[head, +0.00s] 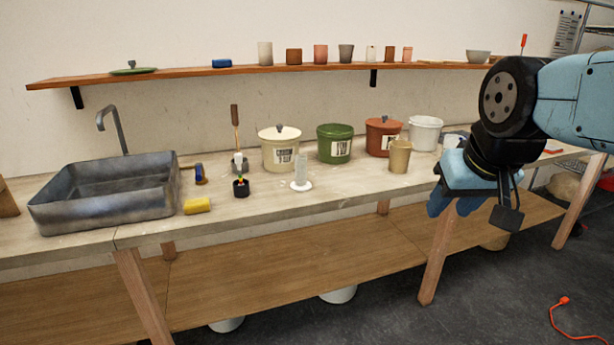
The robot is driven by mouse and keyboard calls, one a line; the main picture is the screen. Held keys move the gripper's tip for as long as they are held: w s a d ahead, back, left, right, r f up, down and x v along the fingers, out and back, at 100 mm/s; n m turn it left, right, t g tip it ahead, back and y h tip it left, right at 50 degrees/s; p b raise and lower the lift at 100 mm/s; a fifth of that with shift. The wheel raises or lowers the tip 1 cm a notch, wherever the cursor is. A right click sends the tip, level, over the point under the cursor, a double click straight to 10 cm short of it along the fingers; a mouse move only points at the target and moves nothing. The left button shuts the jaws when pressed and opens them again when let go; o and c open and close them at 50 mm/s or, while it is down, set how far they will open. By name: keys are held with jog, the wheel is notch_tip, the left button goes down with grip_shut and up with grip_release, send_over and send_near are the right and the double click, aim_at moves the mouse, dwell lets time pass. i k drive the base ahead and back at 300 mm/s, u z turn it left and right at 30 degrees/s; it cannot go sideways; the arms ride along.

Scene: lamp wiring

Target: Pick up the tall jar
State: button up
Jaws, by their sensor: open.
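Several upright vessels could be the tall jar, and I cannot tell which one is meant. A tan, tapered vessel (399,158) stands on the bench just left of my gripper. A slim whitish cylinder (301,170) stands on a round base nearer the bench's front edge. A tall pale cup (265,54) stands on the wall shelf. My gripper (447,207) hangs over the bench's front edge, pointing down, open and apart from these vessels. The far side of its jaws is hidden.
The bench (345,195) also carries a grey sink (105,192), a yellow sponge roll (197,205), a lidded cream pot (280,150), a green pot (334,145), a red-brown pot (383,136) and a white bucket (425,133). A wooden shelf (180,72) runs above.

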aim_at(301, 183)
jog(key=i, duration=0.95)
jog(key=u, duration=0.05)
